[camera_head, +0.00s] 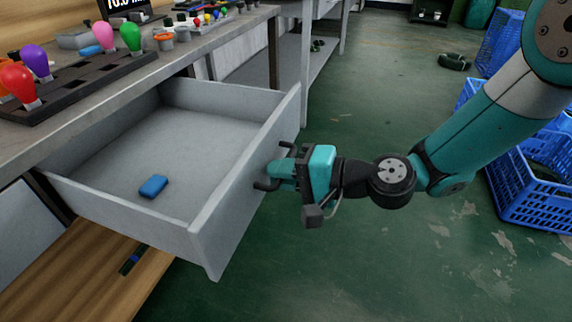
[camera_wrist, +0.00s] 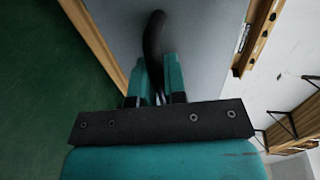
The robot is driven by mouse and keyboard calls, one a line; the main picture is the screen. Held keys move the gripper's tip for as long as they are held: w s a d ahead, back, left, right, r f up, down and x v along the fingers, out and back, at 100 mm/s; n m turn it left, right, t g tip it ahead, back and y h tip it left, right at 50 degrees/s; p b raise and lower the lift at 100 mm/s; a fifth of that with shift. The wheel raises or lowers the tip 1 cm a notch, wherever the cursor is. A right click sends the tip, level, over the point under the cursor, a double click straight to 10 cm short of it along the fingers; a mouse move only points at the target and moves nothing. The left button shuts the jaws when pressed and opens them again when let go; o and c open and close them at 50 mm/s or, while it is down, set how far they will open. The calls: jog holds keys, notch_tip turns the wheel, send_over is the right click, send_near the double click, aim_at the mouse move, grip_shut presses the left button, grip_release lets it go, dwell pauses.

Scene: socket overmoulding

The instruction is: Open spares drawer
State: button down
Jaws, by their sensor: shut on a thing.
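The grey spares drawer (camera_head: 135,215) stands pulled out from under the workbench, and its inside shows. A small blue block (camera_head: 153,187) lies on the drawer floor. The drawer's dark bar handle (camera_head: 266,185) is on the outer face of its front panel. My gripper (camera_head: 280,172) is at this handle, with its fingers shut on it. In the wrist view the dark curved handle (camera_wrist: 154,45) runs down between the teal fingers of my gripper (camera_wrist: 156,85), against the grey drawer front (camera_wrist: 205,50). The exact contact between the fingertips is partly hidden.
The workbench top (camera_head: 190,50) holds a dark rack (camera_head: 75,80) with coloured bulb-shaped pieces. Blue crates (camera_head: 535,185) stand on the floor at the right, behind my arm. A wooden shelf board (camera_head: 90,270) lies below the drawer.

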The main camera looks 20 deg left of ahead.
jog(key=shift+d, duration=0.15)
jog(key=c, duration=1.2)
grip_release()
jog(key=p+v, duration=0.2)
jog(key=v, duration=1.5)
jog(key=shift+d, duration=0.25)
jog(key=shift+r, duration=0.1)
